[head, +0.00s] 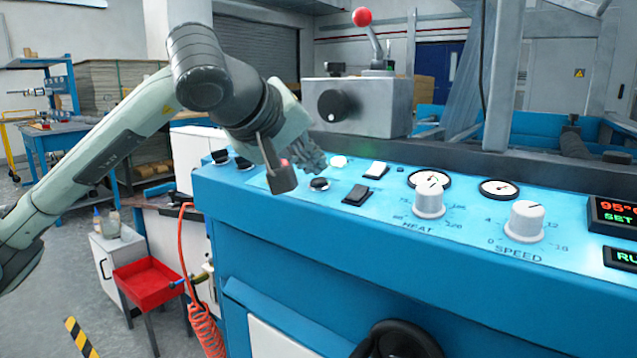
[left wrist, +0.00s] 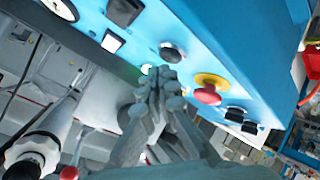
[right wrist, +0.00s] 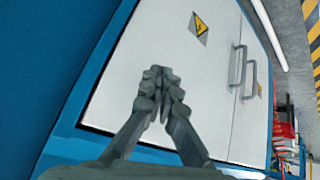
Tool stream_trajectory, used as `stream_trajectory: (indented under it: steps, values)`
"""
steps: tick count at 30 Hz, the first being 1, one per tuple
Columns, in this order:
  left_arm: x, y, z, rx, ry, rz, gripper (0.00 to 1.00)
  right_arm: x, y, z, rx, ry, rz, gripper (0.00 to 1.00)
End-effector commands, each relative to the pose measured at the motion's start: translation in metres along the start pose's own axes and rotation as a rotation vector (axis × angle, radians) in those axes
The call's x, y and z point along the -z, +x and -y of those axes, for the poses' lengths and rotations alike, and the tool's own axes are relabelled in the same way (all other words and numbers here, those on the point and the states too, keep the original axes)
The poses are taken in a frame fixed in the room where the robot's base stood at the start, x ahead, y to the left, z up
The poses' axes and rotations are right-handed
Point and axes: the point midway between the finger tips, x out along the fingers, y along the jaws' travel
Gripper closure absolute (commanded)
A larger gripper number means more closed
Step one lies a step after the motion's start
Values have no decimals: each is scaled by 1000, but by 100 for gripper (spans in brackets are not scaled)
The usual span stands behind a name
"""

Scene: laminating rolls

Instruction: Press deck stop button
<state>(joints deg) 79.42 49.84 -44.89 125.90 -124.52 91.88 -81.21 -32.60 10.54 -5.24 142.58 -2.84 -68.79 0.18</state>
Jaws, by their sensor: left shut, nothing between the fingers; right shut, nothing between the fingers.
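The red mushroom button (left wrist: 207,94) with a yellow collar is on the blue deck panel in the left wrist view. It is the only red push button that I see there; I cannot read a label. In the head view it is mostly or wholly hidden behind my left gripper (head: 312,160). My left gripper is shut and empty over the panel's left end. In the left wrist view its fingertips (left wrist: 160,82) are left of the red button, apart from it in the picture. My right gripper (right wrist: 160,82) is shut and empty, in front of a white cabinet door.
The deck panel (head: 460,215) also carries a black button (head: 319,184), rocker switches (head: 357,194), a heat knob (head: 429,200) and a speed knob (head: 524,221). A grey box with a red-knobbed lever (head: 362,17) stands behind. A red tray (head: 150,286) is at lower left.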

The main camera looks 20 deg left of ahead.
Motion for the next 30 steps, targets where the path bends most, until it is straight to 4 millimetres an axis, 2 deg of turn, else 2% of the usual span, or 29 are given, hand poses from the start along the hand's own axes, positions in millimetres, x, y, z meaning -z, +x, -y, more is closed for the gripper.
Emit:
stream_trajectory:
  steps: [30]
  values:
    - [-6,7,5,0,0,1,100,-7,8,2,1,0,1,100]
